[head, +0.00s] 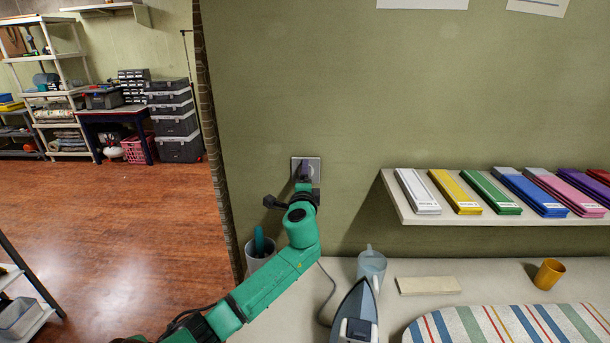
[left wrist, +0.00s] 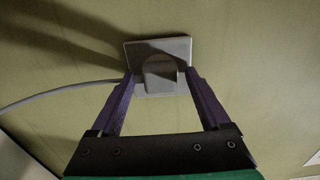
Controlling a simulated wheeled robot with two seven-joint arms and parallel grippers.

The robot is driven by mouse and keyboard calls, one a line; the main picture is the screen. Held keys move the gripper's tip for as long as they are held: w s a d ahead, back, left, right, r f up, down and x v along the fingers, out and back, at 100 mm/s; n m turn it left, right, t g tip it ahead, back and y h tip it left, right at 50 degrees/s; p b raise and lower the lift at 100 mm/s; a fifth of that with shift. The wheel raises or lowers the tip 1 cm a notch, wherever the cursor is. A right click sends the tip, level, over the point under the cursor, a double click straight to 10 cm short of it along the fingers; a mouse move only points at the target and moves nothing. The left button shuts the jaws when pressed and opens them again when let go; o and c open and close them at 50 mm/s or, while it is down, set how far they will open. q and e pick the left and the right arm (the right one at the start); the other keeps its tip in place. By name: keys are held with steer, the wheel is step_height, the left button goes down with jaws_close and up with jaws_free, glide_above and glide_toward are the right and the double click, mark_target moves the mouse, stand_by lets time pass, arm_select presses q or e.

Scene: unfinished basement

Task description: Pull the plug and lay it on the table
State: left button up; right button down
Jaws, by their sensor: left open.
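The grey plug (left wrist: 160,72) sits in a wall socket (left wrist: 184,46), whose square plate also shows in the head view (head: 316,163). Its grey cord (left wrist: 60,95) runs off to the left in the left wrist view. My left gripper (head: 303,174) is at the socket, with its two purple fingers (left wrist: 160,85) open, one on each side of the plug. I cannot tell whether the fingers touch it. In the head view the gripper mostly hides the plug. The pale table (head: 505,278) is below. My right gripper is not in view.
On the table are an iron (head: 357,318) with a cord, a clear jug (head: 371,265), a cream block (head: 429,285), an orange cup (head: 549,273) and a striped ironing board (head: 500,325). A shelf (head: 400,205) with coloured bundles is at right. A bin (head: 259,256) stands below the socket.

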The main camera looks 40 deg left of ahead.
arm_select(q)
steer(key=shift+c, duration=0.3)
jaws_close()
steer(key=shift+d+f, duration=0.1)
steer(key=p+v, duration=0.1)
steer(key=v, duration=0.5)
stand_by(1.0)
